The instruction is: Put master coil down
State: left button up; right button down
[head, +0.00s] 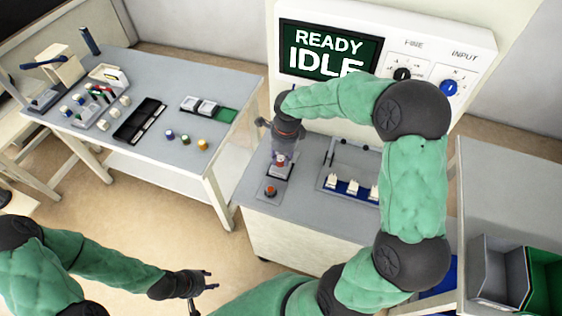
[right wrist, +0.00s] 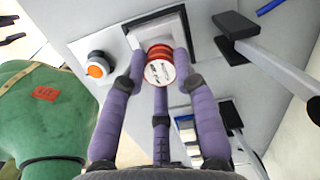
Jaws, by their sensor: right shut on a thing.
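The master coil (right wrist: 160,68) is a small red cylinder with a white printed top. It also shows small and partly covered in the head view (head: 281,162). My right gripper (head: 281,158) points down over the machine bench, and its purple fingers are shut on the coil from the sides in the right wrist view (right wrist: 160,75). The coil is over a grey square block (right wrist: 168,30) on a pale plate; I cannot tell whether it touches the block. My left gripper (head: 204,286) is open and empty, low in front of the benches.
An orange-red button (head: 271,190) stands close beside the block. A tray (head: 350,187) with several white pieces lies to the right on the bench. The panel screen (head: 329,52) reads READY IDLE. A parts table (head: 180,85) stands at the left, grey and green bins (head: 500,275) at the right.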

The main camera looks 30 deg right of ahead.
notch_tip(320, 180, down, 2)
jog(key=shift+f, duration=0.1)
